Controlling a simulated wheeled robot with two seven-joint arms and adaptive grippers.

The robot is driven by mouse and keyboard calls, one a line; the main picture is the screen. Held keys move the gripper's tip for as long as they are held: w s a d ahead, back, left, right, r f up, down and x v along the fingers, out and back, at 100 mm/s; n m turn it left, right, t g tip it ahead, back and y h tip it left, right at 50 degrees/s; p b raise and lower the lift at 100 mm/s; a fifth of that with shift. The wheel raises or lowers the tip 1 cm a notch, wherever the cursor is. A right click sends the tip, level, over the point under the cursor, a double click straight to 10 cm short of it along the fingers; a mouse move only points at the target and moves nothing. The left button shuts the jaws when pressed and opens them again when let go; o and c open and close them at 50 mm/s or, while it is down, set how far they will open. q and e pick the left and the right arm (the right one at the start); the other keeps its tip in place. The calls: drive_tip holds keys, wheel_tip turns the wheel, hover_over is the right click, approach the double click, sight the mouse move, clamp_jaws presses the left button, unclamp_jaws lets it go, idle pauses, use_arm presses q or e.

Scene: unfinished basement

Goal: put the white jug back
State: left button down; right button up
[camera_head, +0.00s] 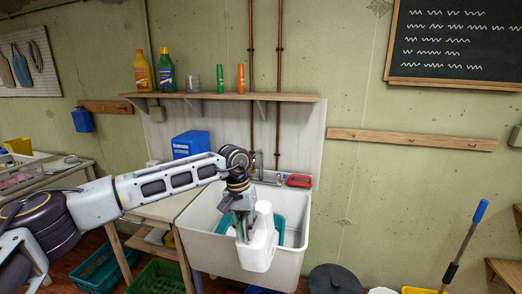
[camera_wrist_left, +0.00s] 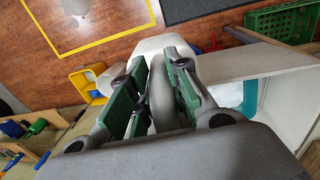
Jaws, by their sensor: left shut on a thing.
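The white jug (camera_head: 262,247) hangs upright in front of the white sink in the head view, covering part of its basin and front. My left gripper (camera_head: 243,222) is at the jug's top left. In the left wrist view the green-padded fingers of the left gripper (camera_wrist_left: 152,92) are shut on the jug's handle, with the white body of the jug (camera_wrist_left: 168,43) beyond them. My right gripper is in neither view.
The sink (camera_head: 293,262) holds a teal tub (camera_head: 279,228). A shelf (camera_head: 230,97) with bottles runs above. A blue box (camera_head: 190,143) stands left of the sink. Green crates (camera_head: 160,277) are on the floor. A yellow-framed patch (camera_wrist_left: 130,31) marks the floor in the wrist view.

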use_arm(q)
drive_tip(key=s+a+f+n, duration=0.1)
drive_tip(key=s+a+f, duration=0.2)
drive_tip(key=a+f, duration=0.4)
drive_tip(key=s+a+f+n, duration=0.1)
drive_tip(key=s+a+f, duration=0.2)
drive_tip(key=a+f, duration=0.4)
drive_tip(key=shift+a+f+n, duration=0.35)
drive_tip(key=shift+a+n, duration=0.05)
drive_tip(key=shift+a, duration=1.35)
